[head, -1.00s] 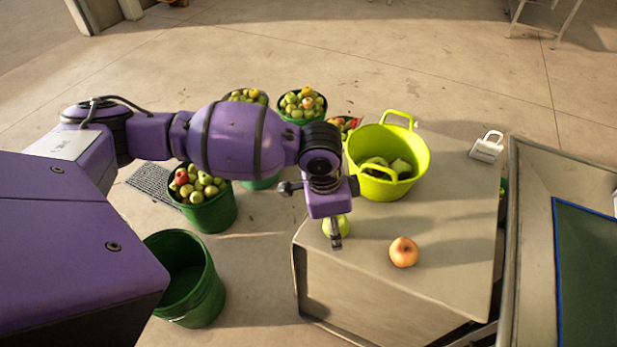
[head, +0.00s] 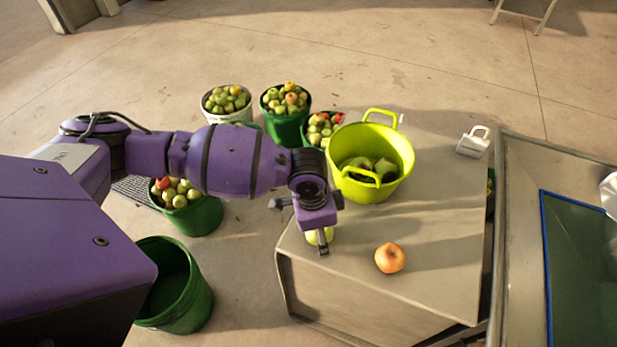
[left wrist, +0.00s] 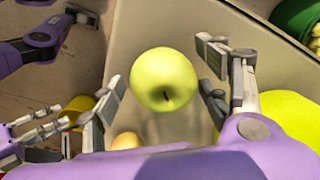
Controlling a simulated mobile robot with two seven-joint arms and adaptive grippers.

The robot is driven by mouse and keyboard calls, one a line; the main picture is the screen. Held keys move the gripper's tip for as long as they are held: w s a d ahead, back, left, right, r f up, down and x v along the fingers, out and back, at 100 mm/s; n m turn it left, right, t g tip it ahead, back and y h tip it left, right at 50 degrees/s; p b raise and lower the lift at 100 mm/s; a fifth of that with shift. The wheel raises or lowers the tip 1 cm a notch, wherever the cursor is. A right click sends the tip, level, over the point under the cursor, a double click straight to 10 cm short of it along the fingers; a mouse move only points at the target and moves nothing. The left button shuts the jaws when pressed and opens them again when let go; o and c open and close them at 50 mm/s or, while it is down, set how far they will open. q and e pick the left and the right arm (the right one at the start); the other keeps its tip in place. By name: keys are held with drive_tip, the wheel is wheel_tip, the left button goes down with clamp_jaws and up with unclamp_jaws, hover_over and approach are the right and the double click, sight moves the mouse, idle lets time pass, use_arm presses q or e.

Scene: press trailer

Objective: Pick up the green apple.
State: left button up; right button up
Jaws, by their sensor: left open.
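The green apple (head: 314,238) sits on the grey crate-like table (head: 440,265) near its left edge, partly hidden behind my left gripper (head: 322,247) in the head view. In the left wrist view the whole top of the green apple (left wrist: 165,80) shows, with its dark stem hollow. My left gripper (left wrist: 160,88) is open, with one finger on each side of the apple. I cannot tell whether the fingers touch it. Purple links and grey fingers at the left of the wrist view seem to be my right gripper (left wrist: 38,130); its opening is unclear.
A red-yellow apple (head: 390,258) lies to the right on the table. A yellow-green bucket (head: 400,150) holding green apples stands behind. A white padlock-shaped object (head: 473,142) is at the back right. Apple-filled buckets (head: 287,128) and an empty green bucket (head: 195,295) stand on the floor.

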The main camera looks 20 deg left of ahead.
use_arm(q)
drive_tip(key=shift+w, duration=0.1)
drive_tip(key=c, duration=1.3)
